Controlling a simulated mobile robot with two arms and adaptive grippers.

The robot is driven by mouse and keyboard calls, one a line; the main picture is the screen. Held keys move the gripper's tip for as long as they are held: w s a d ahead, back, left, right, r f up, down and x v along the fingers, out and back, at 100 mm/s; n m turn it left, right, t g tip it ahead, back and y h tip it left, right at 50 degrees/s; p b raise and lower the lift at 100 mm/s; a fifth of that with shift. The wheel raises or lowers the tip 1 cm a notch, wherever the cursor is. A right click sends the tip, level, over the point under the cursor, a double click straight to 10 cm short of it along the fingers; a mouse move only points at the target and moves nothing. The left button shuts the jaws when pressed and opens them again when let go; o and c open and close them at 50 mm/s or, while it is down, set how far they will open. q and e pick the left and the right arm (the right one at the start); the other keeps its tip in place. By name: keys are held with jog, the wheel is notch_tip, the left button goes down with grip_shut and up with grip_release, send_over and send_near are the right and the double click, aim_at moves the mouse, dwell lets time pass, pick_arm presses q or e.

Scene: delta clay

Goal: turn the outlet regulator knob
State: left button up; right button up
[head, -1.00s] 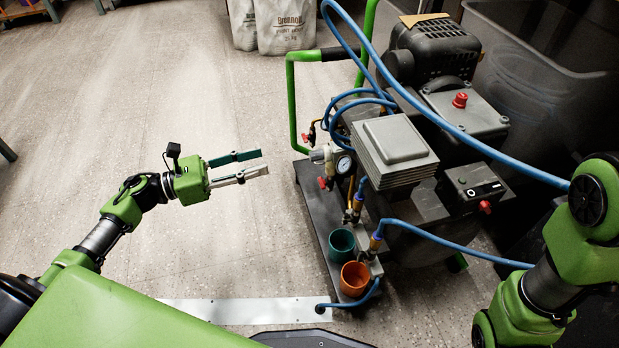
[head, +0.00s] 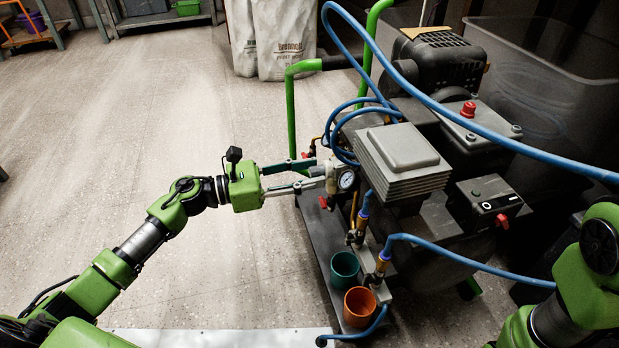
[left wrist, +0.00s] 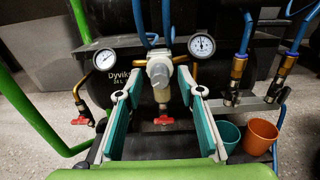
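The regulator knob, a pale grey-white cylinder (left wrist: 160,70), faces the left wrist camera between two round gauges. In the head view the pale regulator body (head: 332,174) sits left of the white gauge (head: 347,180). My left gripper (head: 318,172) reaches it from the left. In the left wrist view my left gripper's (left wrist: 159,82) teal and grey fingers are open, one on each side of the knob, with small gaps showing; I cannot tell how far the tips overlap it in depth. Only links of my right arm show; its gripper is out of view.
Red-handled valves (left wrist: 163,120) hang below the regulator. Blue hoses (head: 440,252) loop around the compressor (head: 440,60). Teal (head: 344,268) and orange (head: 360,305) cups stand at the front right. A green frame bar (head: 291,115) rises behind the gripper. The floor at left is clear.

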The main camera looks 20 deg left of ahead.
pick_arm(q)
jog(key=shift+w+d, duration=0.15)
jog(key=shift+d, duration=0.1)
grip_shut()
